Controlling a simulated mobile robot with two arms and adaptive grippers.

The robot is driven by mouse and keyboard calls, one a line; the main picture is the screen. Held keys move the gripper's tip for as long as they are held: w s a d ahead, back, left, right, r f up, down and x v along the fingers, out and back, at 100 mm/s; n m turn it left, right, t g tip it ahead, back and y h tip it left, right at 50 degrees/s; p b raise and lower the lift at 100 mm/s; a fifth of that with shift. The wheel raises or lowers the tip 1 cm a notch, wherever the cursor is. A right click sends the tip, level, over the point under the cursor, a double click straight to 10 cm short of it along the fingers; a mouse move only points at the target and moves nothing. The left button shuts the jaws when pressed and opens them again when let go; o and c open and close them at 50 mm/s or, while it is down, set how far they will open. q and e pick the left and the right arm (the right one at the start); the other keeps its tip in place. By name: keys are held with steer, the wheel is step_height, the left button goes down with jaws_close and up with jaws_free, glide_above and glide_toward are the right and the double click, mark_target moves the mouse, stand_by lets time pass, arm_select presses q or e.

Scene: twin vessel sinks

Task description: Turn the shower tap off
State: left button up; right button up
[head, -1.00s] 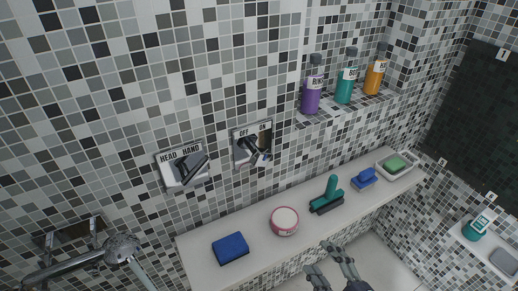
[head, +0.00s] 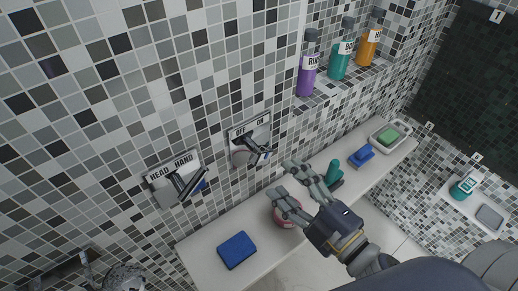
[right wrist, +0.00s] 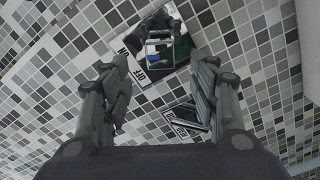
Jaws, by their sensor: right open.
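The tap plate (head: 249,133), marked OFF on the left and ON on the right, is on the tiled wall. In the right wrist view the plate (right wrist: 147,72) and lever (right wrist: 157,28) show ahead, between and beyond the open fingers (right wrist: 162,68).
A HEAD/HAND plate (head: 172,178) is left of the tap. The ledge holds a blue block (head: 237,250), a round tub (head: 286,217) partly behind my gripper, and a teal-handled brush (head: 334,172). Bottles (head: 307,75) stand above.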

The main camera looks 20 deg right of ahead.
mark_target(266, 158)
steer(key=p+x, duration=0.1)
steer(key=x, duration=0.2)
steer(key=shift+w+a+r+p, duration=0.1)
steer(key=shift+w+r+p, duration=0.1)
steer(key=shift+w+p, duration=0.15)
steer(key=p+x, duration=0.1)
steer(key=x, duration=0.3)
steer(key=shift+w+f+p, duration=0.15)
steer(key=shift+p, duration=0.25)
steer(key=shift+w+a, duration=0.1)
steer(key=shift+w, duration=0.2)
steer(key=shift+w+a+f, duration=0.15)
steer(key=shift+w+a, duration=0.05)
steer(key=shift+w, duration=0.15)
steer(key=c, duration=1.1)
arm_select(q)
steer(key=r, duration=0.4)
steer(key=shift+s+d, duration=0.1)
steer(key=shift+s, duration=0.25)
